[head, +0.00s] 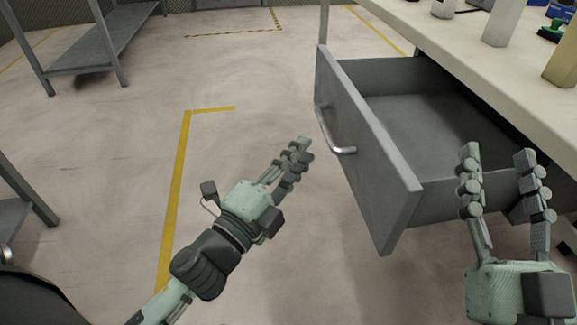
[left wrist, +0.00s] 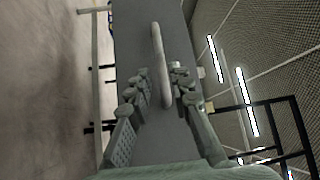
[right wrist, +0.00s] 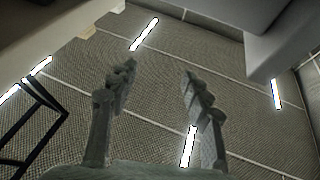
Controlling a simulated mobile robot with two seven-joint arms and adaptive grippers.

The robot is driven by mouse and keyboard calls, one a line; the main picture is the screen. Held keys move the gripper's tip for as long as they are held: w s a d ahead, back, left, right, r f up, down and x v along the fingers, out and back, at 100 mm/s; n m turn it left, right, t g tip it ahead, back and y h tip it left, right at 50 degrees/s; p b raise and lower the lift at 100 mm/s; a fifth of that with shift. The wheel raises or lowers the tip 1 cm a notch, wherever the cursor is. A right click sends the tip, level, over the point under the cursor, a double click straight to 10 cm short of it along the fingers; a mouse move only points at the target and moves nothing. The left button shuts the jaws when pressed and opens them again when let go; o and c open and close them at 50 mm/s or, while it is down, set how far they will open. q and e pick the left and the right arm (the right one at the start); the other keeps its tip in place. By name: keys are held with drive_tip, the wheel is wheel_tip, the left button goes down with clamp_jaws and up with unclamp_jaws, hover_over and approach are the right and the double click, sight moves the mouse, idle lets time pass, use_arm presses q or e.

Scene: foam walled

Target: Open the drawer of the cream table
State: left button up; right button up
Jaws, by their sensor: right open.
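The cream table (head: 455,35) stands at the right in the head view. Its grey drawer (head: 365,130) is pulled out, and its empty-looking inside shows. A curved metal handle (head: 328,135) is on the drawer front and shows in the left wrist view (left wrist: 161,60). My left gripper (head: 300,148) is just left of the handle, apart from it. In the left wrist view its fingers (left wrist: 158,75) are parted, with the handle ahead between them. My right gripper (head: 498,155) is open and empty beside the drawer's near side; its parted fingers show in the right wrist view (right wrist: 158,72).
Bottles and boxes (head: 505,20) stand on the tabletop. A grey metal shelf (head: 95,40) stands at the back left, and another unit's edge (head: 15,215) shows at the left. The floor left of the drawer is clear, with yellow lines (head: 180,180).

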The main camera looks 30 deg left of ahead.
use_arm(q)
drive_tip(key=v, duration=0.3)
drive_tip(key=shift+s, duration=0.15)
idle(0.5)
